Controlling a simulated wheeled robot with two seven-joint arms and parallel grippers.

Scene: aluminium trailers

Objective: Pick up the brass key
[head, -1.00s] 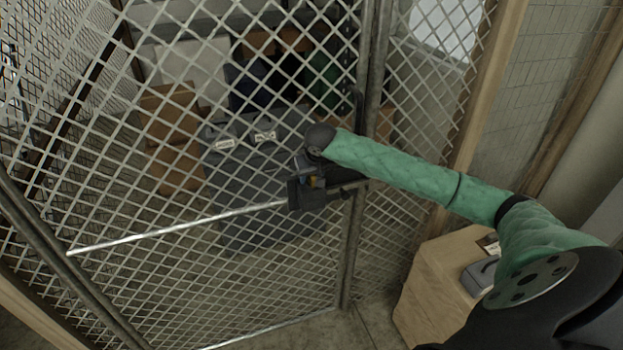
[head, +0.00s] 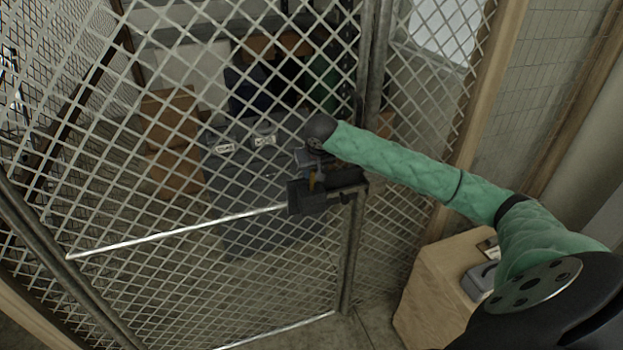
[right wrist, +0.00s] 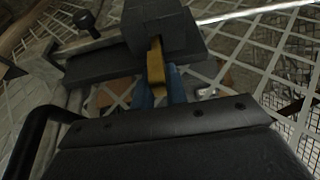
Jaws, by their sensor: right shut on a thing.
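The brass key (right wrist: 157,66) shows in the right wrist view between the blue fingertips of my right gripper (right wrist: 161,92), which is shut on it. The key's far end meets a dark lock box (right wrist: 163,28) on the mesh gate; that end is hidden, so I cannot tell how deep it sits. In the head view my right gripper (head: 318,172) is at the lock box (head: 309,197) near the gate's right edge, and the key is only a small orange-brown patch. My left gripper is not in view.
The mesh gate (head: 180,232) stands across the view with a bright horizontal bar. Behind it are dark grey cases (head: 240,165) and cardboard boxes (head: 168,115).

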